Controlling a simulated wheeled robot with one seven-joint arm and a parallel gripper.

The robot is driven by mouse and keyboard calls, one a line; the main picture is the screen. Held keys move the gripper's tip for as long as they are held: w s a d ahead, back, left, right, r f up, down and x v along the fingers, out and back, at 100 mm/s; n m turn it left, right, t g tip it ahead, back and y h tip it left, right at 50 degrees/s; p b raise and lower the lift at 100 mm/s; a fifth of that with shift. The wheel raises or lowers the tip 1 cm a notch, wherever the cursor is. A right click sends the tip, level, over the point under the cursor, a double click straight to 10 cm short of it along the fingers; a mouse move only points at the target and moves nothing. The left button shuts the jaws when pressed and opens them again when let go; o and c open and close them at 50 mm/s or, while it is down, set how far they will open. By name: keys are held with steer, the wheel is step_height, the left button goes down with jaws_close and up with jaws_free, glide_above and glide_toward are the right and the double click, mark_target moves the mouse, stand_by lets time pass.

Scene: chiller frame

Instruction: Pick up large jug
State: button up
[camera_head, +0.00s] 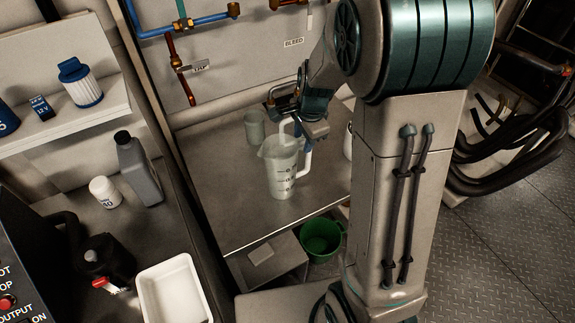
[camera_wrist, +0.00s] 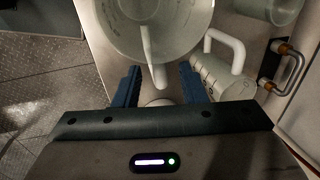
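The large jug (camera_head: 281,168) is white and translucent with dark measuring marks. It stands upright on the metal worktop, its handle (camera_head: 306,158) toward the right in the head view. In the wrist view the large jug (camera_wrist: 160,28) is seen from above at the top, and its handle points down between my blue fingers. My gripper (camera_head: 312,137) is just above and to the right of the jug. My gripper (camera_wrist: 160,72) is open, one finger on each side of the handle in the picture. I cannot tell whether the fingertips reach the handle's height.
A translucent cup (camera_head: 254,126) is near the wall. A white container (camera_head: 347,142) is partly hidden by my arm. The worktop (camera_head: 215,195) is clear at the left. A green bucket (camera_head: 320,238) sits below.

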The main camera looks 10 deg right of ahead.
mark_target(279, 152)
steer(key=shift+w+f, duration=0.15)
steer(key=shift+f, duration=0.55)
steer(key=shift+w+f, duration=0.15)
steer(key=shift+f, duration=0.55)
steer(key=shift+a, duration=0.1)
jaws_close()
steer(key=shift+r, duration=0.1)
